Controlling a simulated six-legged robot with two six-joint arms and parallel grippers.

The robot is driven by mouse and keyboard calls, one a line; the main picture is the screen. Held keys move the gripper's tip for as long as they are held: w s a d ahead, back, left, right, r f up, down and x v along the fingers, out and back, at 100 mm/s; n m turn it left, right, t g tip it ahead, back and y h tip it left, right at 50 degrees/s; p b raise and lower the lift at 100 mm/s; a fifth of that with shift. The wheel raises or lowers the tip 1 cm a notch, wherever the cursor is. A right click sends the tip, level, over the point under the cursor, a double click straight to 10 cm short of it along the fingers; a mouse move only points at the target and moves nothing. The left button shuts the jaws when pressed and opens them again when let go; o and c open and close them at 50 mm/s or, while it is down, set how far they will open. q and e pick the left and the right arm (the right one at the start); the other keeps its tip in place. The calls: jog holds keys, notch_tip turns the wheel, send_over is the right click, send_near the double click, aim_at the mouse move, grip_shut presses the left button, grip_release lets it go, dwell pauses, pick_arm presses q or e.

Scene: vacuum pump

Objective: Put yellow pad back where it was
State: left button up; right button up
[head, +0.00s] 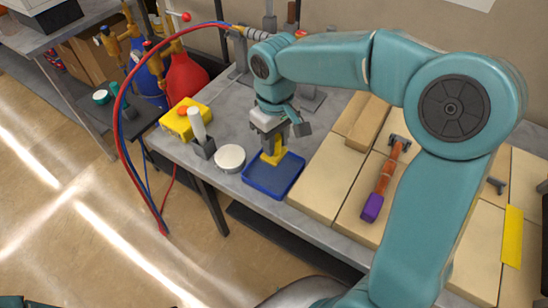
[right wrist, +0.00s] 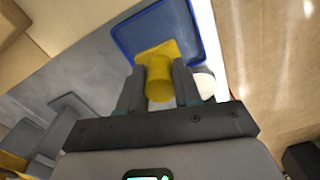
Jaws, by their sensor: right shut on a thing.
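My right gripper (head: 275,142) is shut on a yellow pad (head: 277,157) and holds it over the blue tray (head: 283,180). In the right wrist view the yellow pad (right wrist: 160,70) sits between the two dark fingers of the gripper (right wrist: 158,90). Its wide end overlaps the near part of the tray (right wrist: 150,33). I cannot tell whether the pad touches the tray floor. The tray looks otherwise empty. My left gripper is not in view.
A white round lid-like thing (head: 230,158) lies left of the tray. A grey stand with a white handle (head: 198,128) and a yellow block (head: 180,123) are farther left. Wooden boards with an orange-and-purple tool (head: 380,185) lie to the right. The table's front edge is close to the tray.

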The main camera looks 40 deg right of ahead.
aim_at(274, 159)
notch_tip(274, 159, down, 2)
jog(key=shift+s+a+f, duration=0.1)
jog(key=shift+a, duration=0.05)
jog(key=shift+f, duration=2.3)
jog(key=shift+f, duration=0.1)
jog(key=o, duration=1.1)
notch_tip(274, 159, up, 12)
jog(key=shift+r, duration=0.2)
